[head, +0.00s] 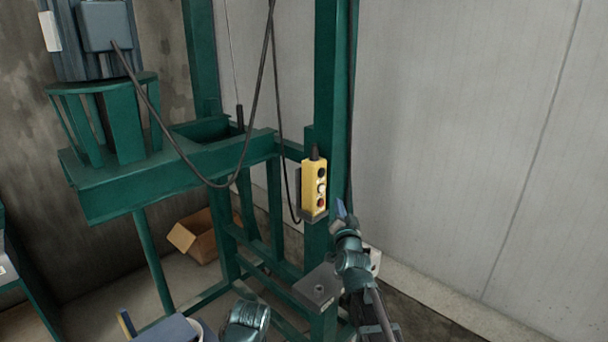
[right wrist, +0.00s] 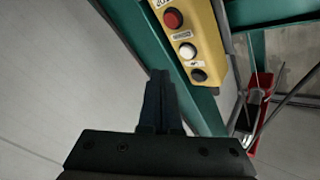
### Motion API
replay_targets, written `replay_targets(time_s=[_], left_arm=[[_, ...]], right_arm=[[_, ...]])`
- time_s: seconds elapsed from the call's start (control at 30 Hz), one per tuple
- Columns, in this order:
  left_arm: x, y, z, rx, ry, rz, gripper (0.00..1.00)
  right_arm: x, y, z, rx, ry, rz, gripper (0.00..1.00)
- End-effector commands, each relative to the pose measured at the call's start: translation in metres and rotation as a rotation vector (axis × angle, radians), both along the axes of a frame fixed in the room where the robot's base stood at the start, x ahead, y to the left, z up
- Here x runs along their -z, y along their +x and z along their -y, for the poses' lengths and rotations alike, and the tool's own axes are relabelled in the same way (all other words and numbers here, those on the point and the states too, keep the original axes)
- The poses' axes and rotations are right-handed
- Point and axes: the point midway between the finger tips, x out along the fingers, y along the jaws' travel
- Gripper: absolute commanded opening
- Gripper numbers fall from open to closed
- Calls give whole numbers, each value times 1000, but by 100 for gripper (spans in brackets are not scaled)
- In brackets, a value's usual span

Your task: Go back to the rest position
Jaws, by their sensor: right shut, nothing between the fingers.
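My right gripper (head: 341,209) is raised in front of the green frame, just right of and slightly below the yellow button box. In the right wrist view its fingers (right wrist: 160,84) are together with nothing between them. The yellow button box (head: 314,187) hangs upright on a green post. In the right wrist view the box (right wrist: 203,40) shows a red, a white and a black button, beyond the fingertips and to their upper right. The fingertips look apart from the box. My left gripper is not in view.
A green machine frame (head: 180,172) with a motor (head: 103,32) fills the left and middle. A black cable (head: 249,125) hangs in a loop. A cardboard box (head: 197,238) lies on the floor behind. The pale wall (head: 470,120) bounds the right, with open space before it.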

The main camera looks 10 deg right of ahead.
Motion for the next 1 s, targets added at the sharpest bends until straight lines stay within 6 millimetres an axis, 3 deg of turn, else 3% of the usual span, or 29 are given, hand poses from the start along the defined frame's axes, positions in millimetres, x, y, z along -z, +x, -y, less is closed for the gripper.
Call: replay_targets(time_s=[0.17, 0.3, 0.43, 0.6, 0.7, 0.83, 1.0], left_arm=[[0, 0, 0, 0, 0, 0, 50], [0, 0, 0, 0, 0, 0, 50], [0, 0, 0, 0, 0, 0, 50], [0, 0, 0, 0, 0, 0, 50], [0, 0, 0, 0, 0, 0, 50], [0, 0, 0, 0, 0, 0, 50], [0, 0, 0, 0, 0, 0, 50]], right_arm=[[63, -23, -74, -173, -118, -286, 0], [127, -70, -130, -334, -261, -586, 0], [179, -131, -161, -466, -403, -862, 0], [223, -223, -174, -601, -584, -1209, 0], [235, -270, -171, -653, -669, -1378, 0], [239, -313, -164, -692, -745, -1536, 0], [239, -338, -158, -710, -788, -1633, 0]])
